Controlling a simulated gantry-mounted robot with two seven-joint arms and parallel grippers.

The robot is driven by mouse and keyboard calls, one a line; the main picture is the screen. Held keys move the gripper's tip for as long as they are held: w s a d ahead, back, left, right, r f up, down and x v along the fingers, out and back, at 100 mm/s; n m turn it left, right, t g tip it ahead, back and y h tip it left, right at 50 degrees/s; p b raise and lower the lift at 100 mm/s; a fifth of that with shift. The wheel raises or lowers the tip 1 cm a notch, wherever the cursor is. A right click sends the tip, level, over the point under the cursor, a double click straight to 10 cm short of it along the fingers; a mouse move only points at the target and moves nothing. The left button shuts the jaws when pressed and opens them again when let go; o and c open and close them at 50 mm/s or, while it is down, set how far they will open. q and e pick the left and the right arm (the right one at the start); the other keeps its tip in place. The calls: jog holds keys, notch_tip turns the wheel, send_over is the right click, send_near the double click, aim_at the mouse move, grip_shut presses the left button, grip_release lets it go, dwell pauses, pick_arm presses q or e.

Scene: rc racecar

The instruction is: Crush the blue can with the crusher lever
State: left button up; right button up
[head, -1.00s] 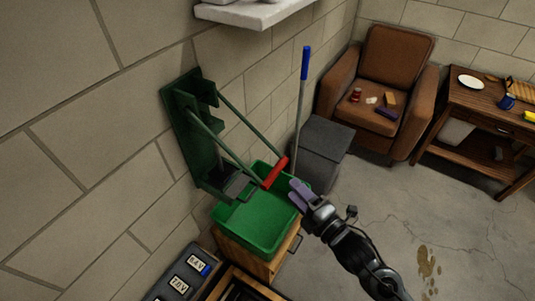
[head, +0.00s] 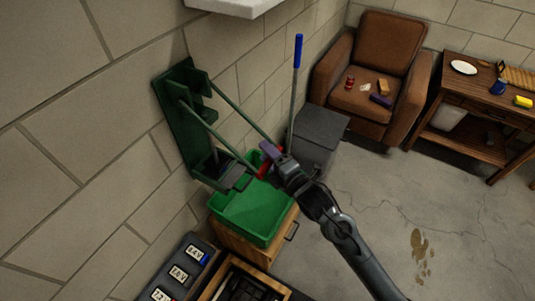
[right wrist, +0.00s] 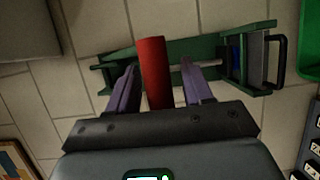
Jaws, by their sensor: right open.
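The green can crusher (head: 178,125) is fixed to the block wall, with its lever arms slanting down to the right. The lever's red handle (head: 263,170) is partly hidden by my right gripper (head: 270,153). In the right wrist view the red handle (right wrist: 153,68) stands between the two purple fingers of my open right gripper (right wrist: 158,88), with gaps beside it. A small dark blue patch (right wrist: 235,56) shows inside the crusher frame (right wrist: 265,60); it may be the blue can, mostly hidden. My left gripper is not in view.
A green bin (head: 235,222) sits on a wooden cabinet below the crusher. A grey bin (head: 318,140) and a blue-topped pole (head: 297,75) stand behind my gripper. A brown armchair (head: 365,60) and wooden table (head: 470,105) stand further back.

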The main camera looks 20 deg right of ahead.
jog(key=shift+w, duration=0.1)
jog(key=shift+c, duration=0.4)
grip_shut()
